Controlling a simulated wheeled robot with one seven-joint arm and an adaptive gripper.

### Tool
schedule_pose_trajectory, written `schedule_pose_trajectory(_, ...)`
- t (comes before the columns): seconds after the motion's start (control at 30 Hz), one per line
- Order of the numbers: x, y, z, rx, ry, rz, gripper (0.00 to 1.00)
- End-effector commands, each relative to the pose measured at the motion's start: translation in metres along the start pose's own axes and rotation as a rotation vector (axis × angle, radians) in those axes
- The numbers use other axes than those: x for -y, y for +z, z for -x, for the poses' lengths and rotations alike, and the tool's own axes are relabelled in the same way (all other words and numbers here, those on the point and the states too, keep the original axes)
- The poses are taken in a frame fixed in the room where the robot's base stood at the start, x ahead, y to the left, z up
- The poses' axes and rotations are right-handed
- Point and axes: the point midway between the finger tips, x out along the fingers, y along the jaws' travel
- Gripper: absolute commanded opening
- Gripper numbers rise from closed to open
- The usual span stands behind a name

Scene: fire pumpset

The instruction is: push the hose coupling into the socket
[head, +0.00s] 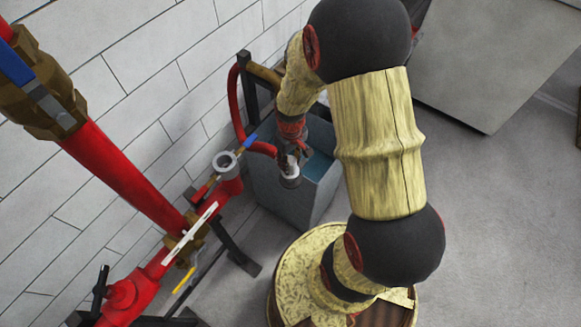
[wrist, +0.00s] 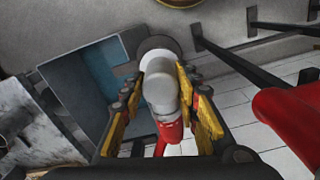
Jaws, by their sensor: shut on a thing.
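The hose coupling (wrist: 160,88) is a pale grey, elbow-shaped piece with a wider grey disc end. In the wrist view it sits between the yellow and black fingers of my gripper (wrist: 158,78), which is shut on it. A red hose part (wrist: 170,132) shows behind it. In the head view the coupling (head: 289,173) hangs below my gripper (head: 288,158). The likely socket is a grey ring (head: 225,162) on top of a red pipe stub, to the left of the coupling and apart from it. I cannot clearly make out this ring in the wrist view.
A grey open bin (head: 300,203) with blue inside stands below my gripper. Thick red pipework (head: 120,170) with brass fittings runs along the left by the white block wall. A red hose (head: 240,110) loops beside a dark post. Open floor lies at right.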

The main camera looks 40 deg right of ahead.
Motion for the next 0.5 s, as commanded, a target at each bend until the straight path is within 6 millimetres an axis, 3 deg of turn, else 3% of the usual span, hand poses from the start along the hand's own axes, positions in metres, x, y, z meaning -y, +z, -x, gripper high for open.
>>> schedule_pose_trajectory(0.2,0.000,-0.001,0.039,-0.003,0.001,0.000,0.00)
schedule_pose_trajectory(0.5,0.000,0.000,0.064,0.001,0.000,0.000,0.00)
